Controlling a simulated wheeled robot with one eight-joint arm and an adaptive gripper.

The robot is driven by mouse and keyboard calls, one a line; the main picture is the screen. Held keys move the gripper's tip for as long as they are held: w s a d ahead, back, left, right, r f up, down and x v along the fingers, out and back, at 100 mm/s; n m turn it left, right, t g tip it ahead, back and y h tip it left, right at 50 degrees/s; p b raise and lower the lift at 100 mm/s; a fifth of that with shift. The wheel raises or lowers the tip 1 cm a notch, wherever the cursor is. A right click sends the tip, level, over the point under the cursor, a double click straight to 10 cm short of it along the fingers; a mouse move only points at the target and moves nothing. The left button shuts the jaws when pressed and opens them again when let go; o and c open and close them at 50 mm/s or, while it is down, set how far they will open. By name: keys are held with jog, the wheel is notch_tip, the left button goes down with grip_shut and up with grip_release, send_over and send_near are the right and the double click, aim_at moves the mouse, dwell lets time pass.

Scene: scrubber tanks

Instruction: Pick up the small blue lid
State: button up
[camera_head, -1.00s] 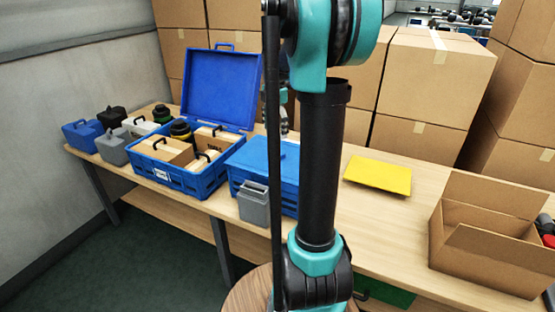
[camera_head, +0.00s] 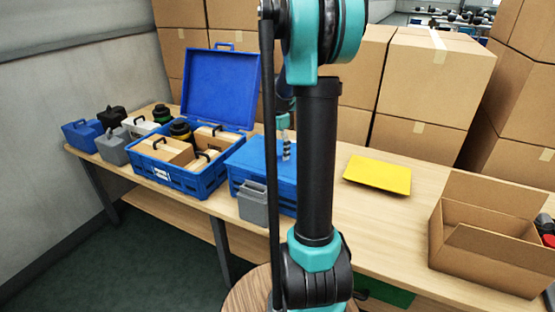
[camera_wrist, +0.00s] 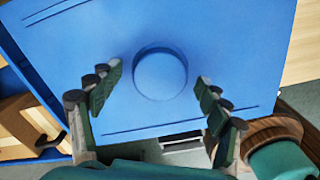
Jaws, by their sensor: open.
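The small blue lid (camera_head: 250,156) lies flat on a closed blue crate in the middle of the table, left of my arm. In the wrist view the lid (camera_wrist: 75,60) fills most of the picture, with a round blue knob (camera_wrist: 160,75) at its middle. My gripper (camera_wrist: 160,83) is open and empty, with one finger on each side of the knob. Whether the fingers touch the lid cannot be told. In the head view my gripper (camera_head: 287,148) shows just over the lid, partly hidden by my arm.
An open blue crate (camera_head: 180,182) holding boxes stands left of the lid. A grey container (camera_head: 253,205) stands in front of it. A yellow panel (camera_head: 378,174) and an open cardboard box (camera_head: 490,262) are to the right. Stacked cartons (camera_head: 437,80) stand behind. The table between panel and box is clear.

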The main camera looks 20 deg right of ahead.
jog(key=shift+c, duration=0.4)
jog(key=c, duration=1.4)
jog(key=shift+o, duration=0.2)
notch_tip(320, 180, up, 20)
jog(key=shift+r, duration=0.15)
jog(key=shift+r, duration=0.9)
notch_tip(320, 180, up, 5)
send_over(277, 151)
jog(key=shift+s, duration=0.1)
dwell(0.8)
